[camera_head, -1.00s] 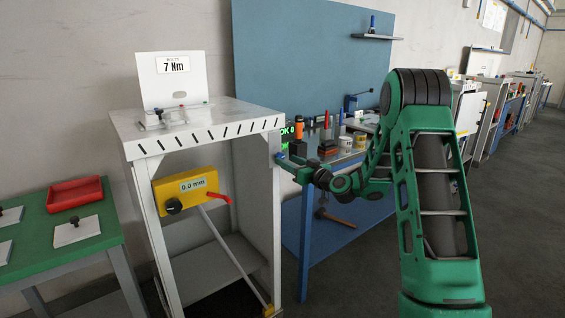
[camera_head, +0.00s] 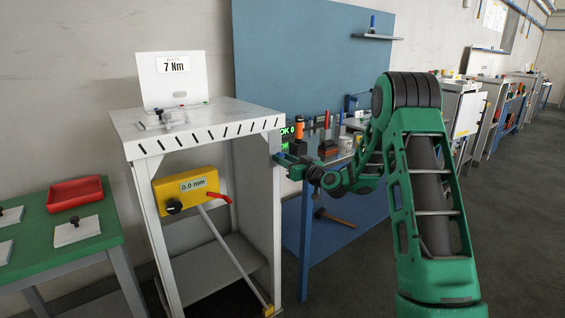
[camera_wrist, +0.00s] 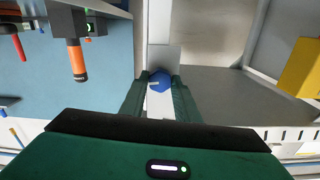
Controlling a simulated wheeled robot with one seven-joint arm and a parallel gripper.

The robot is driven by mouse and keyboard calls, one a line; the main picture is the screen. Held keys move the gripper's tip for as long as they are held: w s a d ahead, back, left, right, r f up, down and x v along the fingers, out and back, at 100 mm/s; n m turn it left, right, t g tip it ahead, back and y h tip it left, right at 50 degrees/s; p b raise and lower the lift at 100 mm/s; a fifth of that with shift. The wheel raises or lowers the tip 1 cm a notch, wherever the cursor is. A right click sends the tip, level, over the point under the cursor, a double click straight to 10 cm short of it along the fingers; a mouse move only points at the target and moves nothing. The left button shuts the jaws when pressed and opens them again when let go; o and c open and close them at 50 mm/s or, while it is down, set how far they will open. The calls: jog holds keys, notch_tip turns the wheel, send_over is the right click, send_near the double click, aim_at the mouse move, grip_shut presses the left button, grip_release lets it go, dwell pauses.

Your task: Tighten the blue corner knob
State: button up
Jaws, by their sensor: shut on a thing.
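The blue corner knob (camera_wrist: 160,82) shows in the wrist view between the tips of my gripper (camera_wrist: 161,95), on the post of the white metal frame. The two green fingers lie on either side of it and are shut on it. A small pale mark shows on the knob's left part. In the head view my gripper (camera_head: 280,158) is at the frame's right front post (camera_head: 270,210), below the slotted top (camera_head: 205,130). The knob is hidden there by my gripper.
A yellow gauge box (camera_head: 186,189) reading 0.0 mm hangs in the frame, with a red handle. A "7 Nm" sign (camera_head: 173,65) stands on top. A blue bench (camera_head: 345,215) with tools is close behind my arm. A green table (camera_head: 85,235) with a red tray (camera_head: 75,193) is at left.

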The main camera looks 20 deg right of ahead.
jog(key=shift+m, duration=0.3)
jog(key=m, duration=1.9)
jog(key=shift+d+f, duration=0.2)
jog(key=shift+f, duration=0.05)
jog(key=shift+m, duration=0.3)
jog(key=o, duration=1.1)
jog(key=shift+c, duration=0.2)
jog(key=shift+r, duration=0.1)
